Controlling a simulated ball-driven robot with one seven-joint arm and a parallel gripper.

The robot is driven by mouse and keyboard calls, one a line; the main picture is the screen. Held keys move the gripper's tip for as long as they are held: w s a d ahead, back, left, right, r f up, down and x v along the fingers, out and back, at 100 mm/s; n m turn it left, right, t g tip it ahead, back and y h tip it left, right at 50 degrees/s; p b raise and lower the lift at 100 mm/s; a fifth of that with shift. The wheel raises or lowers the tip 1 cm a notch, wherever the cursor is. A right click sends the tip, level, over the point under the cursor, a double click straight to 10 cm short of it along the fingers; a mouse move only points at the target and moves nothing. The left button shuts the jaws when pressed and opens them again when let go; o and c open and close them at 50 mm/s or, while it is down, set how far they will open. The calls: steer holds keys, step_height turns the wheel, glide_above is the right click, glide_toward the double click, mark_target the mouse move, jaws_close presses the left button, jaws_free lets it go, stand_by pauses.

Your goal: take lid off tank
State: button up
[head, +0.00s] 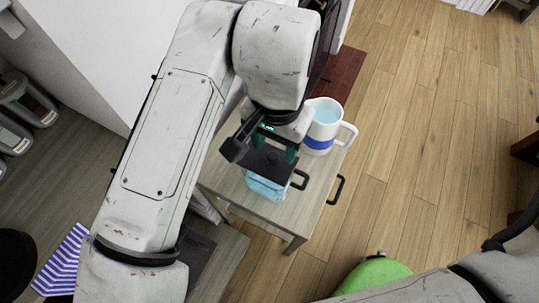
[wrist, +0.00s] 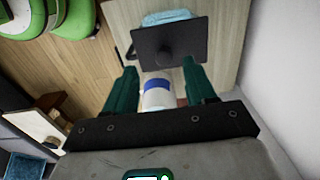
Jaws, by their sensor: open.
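The tank (head: 266,188) is a light blue container on a small wooden table, with a dark flat lid (head: 262,166) on top. In the wrist view the lid (wrist: 176,40) is a dark square with a round knob (wrist: 165,51) in its middle, and a strip of the light blue tank (wrist: 167,16) shows past its edge. My gripper (head: 275,154) is open above the lid, its green fingers apart. In the wrist view the open gripper (wrist: 159,65) has its fingertips near the lid's edge, with the knob beyond them. I cannot tell whether they touch the lid.
A white mug (head: 325,122) with a blue band and pale blue contents stands close behind the tank; it shows between my fingers in the wrist view (wrist: 157,97). The small table (head: 310,190) has a black handle (head: 336,189) at its right side. A green rounded object (head: 375,275) is on the floor.

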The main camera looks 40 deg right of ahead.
mark_target(273, 155)
steer(key=shift+w+f, duration=0.15)
steer(key=shift+f, duration=1.35)
steer(key=shift+w+f, duration=0.15)
steer(key=shift+f, duration=1.35)
jaws_close()
